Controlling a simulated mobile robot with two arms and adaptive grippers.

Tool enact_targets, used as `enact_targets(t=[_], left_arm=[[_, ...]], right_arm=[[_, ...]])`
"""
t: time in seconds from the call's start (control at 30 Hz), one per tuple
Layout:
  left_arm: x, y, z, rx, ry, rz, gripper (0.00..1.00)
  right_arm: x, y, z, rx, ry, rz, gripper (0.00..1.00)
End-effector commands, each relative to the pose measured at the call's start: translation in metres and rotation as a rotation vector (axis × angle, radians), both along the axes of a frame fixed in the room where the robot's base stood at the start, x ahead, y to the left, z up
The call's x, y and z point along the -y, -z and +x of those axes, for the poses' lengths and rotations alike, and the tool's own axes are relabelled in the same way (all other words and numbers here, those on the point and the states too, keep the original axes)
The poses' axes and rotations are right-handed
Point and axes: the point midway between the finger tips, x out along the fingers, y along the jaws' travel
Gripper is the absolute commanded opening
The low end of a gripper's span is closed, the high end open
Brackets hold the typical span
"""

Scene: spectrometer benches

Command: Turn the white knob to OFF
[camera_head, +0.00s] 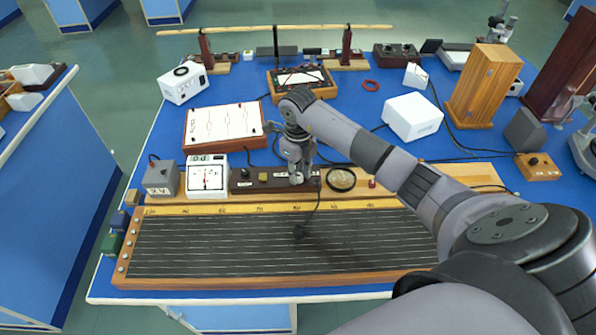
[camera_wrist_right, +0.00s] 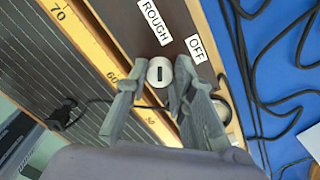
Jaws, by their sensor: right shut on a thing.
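The white knob (camera_wrist_right: 159,71) is round with a short dark mark on its face. It sits on a dark brown strip (camera_head: 243,186) at the middle of the bench. In the wrist view the label OFF (camera_wrist_right: 196,49) is above and right of the knob, and the label ROUGH (camera_wrist_right: 153,20) is straight above it. My right gripper (camera_head: 297,179) points down at the strip; in the wrist view its fingers (camera_wrist_right: 157,83) are on both sides of the knob, shut on it. In the head view the gripper hides the knob. My left gripper is not in view.
A long slotted board (camera_head: 270,240) with a yellow scale lies in front of the strip. A white meter (camera_head: 207,178) and a grey box (camera_head: 161,178) stand left of it. A round brass-coloured dial (camera_head: 341,180) is close to the gripper's right. Black cables lie behind the strip.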

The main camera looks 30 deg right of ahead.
Motion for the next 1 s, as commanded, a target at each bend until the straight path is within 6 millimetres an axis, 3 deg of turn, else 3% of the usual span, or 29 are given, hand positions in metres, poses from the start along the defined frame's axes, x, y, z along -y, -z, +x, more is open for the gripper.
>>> enact_targets(t=[0.47,1.0], left_arm=[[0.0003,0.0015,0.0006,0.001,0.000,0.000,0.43],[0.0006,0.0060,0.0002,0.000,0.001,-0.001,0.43]], right_arm=[[0.0009,-0.0008,0.0005,0.000,0.094,-0.002,0.00],[0.0014,-0.0011,0.0009,0.003,0.564,-0.001,0.00]])
